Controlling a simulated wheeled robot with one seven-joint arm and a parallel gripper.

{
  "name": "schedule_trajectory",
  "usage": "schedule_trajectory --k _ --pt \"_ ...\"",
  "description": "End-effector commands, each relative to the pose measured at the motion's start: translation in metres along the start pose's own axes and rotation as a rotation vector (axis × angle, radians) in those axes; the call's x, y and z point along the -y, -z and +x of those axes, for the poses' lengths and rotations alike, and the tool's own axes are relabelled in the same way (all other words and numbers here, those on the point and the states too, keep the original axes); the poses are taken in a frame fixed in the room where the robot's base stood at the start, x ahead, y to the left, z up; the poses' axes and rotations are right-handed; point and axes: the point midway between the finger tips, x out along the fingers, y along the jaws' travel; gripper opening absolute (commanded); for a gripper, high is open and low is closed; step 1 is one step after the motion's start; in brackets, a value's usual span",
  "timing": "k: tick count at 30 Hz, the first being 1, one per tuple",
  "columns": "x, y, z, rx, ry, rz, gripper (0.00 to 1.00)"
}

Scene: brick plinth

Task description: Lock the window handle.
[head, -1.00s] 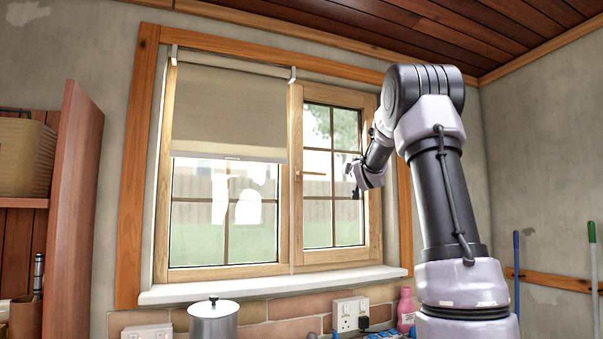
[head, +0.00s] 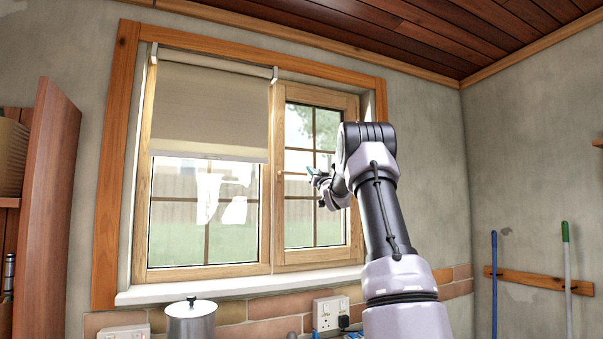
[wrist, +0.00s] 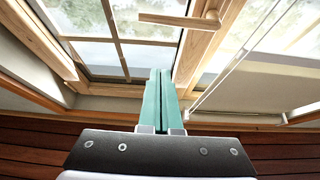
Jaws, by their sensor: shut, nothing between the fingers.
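The window handle (head: 291,174) is a light wooden lever on the left stile of the right-hand window sash (head: 354,200). It lies roughly horizontal, its free end pointing right across the glass. In the wrist view the handle (wrist: 178,20) shows at the top, with its pivot at its right end. My gripper (head: 313,172) has teal fingers pressed together, empty, near the handle's free end in the head view. In the wrist view my gripper (wrist: 160,72) points toward the window, with a visible gap between fingertips and handle. The sash looks closed in the head view.
A roller blind (head: 212,110) half covers the left pane, and its cord hangs near the handle in the wrist view. A white sill (head: 235,284) runs below. A lidded metal pot (head: 190,322) and a socket (head: 327,312) are under it. An open cupboard door (head: 48,210) stands left.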

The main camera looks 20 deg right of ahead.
Motion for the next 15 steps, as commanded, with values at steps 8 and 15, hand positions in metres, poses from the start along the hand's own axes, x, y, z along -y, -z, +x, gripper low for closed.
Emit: schedule_trajectory --k 8,15 --pt "0.002 -0.001 0.047 -0.002 0.002 0.000 0.00" --pt "0.001 -0.001 0.082 0.000 0.001 0.000 0.00"
